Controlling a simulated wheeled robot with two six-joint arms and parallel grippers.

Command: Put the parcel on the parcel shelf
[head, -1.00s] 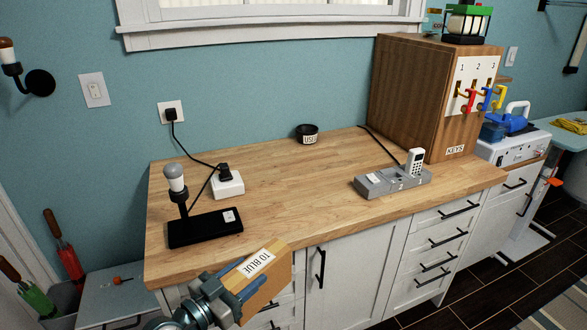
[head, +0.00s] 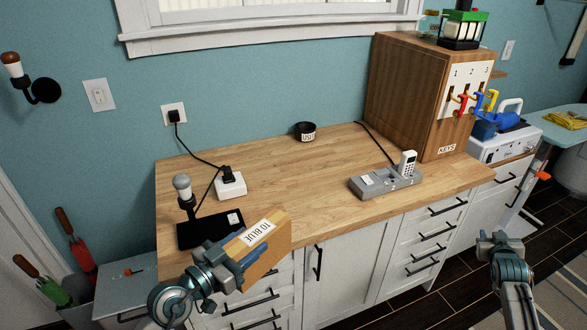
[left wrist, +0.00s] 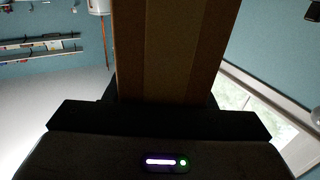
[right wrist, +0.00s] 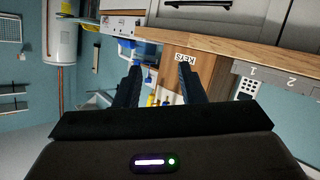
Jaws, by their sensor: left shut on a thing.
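The parcel (head: 268,250) is a brown cardboard box with a white label reading "TO BLUE". My left gripper (head: 236,268) is shut on it and holds it in front of the counter's left front edge. In the left wrist view the parcel (left wrist: 172,50) fills the middle, between the fingers. My right gripper (head: 497,242) is empty, right of the drawers and over the floor. In the right wrist view its two fingers (right wrist: 158,88) stand apart. I cannot make out a parcel shelf in the head view.
The wooden counter (head: 290,190) carries a black lamp base (head: 210,229), a white power block (head: 231,184), a dark bowl (head: 305,131), a grey phone dock (head: 385,183) and a key cabinet (head: 410,95). A bin with tools (head: 75,285) stands left. The counter's middle is clear.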

